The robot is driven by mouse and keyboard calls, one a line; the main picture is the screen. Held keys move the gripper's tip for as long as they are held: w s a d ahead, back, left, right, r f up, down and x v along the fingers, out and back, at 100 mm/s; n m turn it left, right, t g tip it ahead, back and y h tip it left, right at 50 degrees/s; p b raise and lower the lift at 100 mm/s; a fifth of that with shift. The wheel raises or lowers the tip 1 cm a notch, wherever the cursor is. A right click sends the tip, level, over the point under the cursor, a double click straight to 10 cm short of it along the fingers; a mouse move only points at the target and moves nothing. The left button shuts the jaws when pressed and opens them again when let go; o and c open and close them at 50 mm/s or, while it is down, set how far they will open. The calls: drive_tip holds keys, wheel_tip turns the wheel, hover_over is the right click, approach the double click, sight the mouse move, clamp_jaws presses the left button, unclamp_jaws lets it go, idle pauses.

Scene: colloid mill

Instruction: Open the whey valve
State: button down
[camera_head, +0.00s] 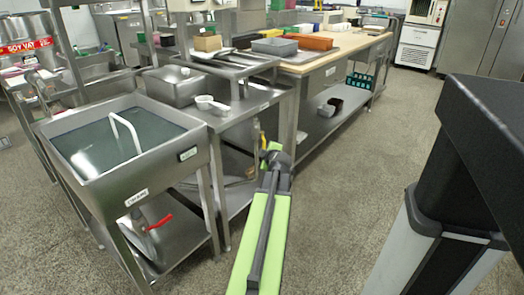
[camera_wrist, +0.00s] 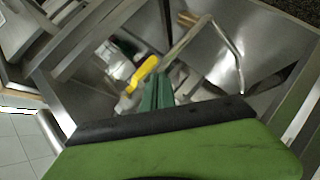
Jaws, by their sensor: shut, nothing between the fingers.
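In the head view, a red lever (camera_head: 160,222) sits on pipework under a steel basin of dark liquid (camera_head: 165,118). In the wrist view, a yellow handle (camera_wrist: 143,72) lies on metal pipework just beyond my fingertips. I cannot tell which handle is the whey valve's. My gripper (camera_wrist: 157,78) has its green fingers together and empty, near the yellow handle; I cannot tell whether they touch. In the head view my gripper (camera_head: 272,150) is beside the steel bench, right of the basin, and its fingertips are unclear.
A steel bench (camera_head: 240,100) with a white scoop (camera_head: 211,103) stands right of the basin. A long wood-topped table (camera_head: 345,45) runs behind it. In the wrist view, a bent metal tube (camera_wrist: 225,45) and steel panels surround the handle. Open floor (camera_head: 345,190) lies to the right.

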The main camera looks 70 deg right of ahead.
drive_tip(key=p+v, duration=0.2)
drive_tip(key=v, duration=0.5)
drive_tip(key=shift+a+r, duration=0.1)
drive_tip(key=shift+a, duration=0.05)
